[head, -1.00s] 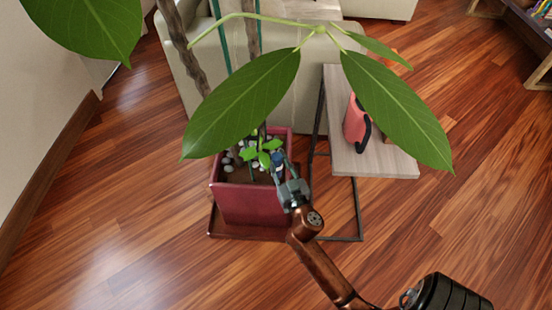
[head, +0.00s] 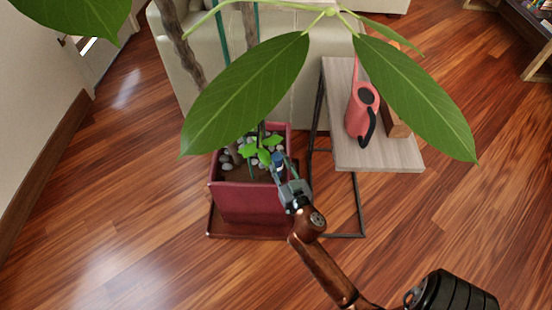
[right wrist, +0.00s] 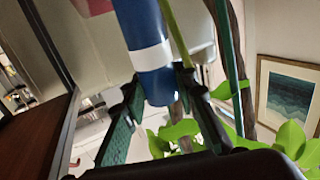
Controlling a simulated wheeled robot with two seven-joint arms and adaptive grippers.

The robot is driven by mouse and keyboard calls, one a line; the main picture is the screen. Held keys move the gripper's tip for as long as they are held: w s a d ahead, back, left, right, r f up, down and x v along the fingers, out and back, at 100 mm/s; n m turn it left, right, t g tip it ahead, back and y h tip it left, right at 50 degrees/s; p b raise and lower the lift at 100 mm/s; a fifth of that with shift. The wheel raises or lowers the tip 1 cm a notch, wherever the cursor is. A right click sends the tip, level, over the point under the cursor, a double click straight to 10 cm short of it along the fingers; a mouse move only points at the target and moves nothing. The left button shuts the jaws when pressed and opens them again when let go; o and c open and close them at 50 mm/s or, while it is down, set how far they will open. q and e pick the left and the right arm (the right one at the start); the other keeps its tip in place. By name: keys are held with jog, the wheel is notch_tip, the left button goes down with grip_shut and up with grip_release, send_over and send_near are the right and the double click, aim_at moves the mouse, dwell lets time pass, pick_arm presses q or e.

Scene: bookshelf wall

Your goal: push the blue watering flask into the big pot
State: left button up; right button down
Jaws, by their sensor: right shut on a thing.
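The big pot (head: 250,205) is a square dark red planter on a tray, with soil, pale pebbles and a tall plant in it. My right gripper (head: 284,176) is at the pot's right side, near its rim. It is shut on the blue watering flask (head: 278,158), which shows small in the head view above the pot's right part. In the right wrist view the flask (right wrist: 148,45) is a blue cylinder with a white band, between the gripper's fingers (right wrist: 165,110). I cannot tell whether its tip touches the soil. My left gripper is out of view.
Large leaves (head: 245,92) hang in front of the pot and side table. The side table (head: 375,155) right of the pot holds a pink watering can (head: 361,110) and a brown block. A pale sofa (head: 290,70) stands behind.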

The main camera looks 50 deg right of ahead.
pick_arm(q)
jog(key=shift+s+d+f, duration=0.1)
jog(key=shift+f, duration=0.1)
pick_arm(e)
jog(key=shift+f, duration=0.2)
jog(key=c, duration=1.8)
grip_release()
jog(key=shift+c, duration=0.2)
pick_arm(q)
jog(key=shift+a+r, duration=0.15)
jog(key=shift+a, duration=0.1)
pick_arm(e)
jog(key=o, duration=0.3)
jog(key=shift+o, duration=0.5)
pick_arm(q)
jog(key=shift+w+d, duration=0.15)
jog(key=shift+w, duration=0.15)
pick_arm(e)
jog(key=o, duration=0.4)
jog(key=shift+c, duration=0.2)
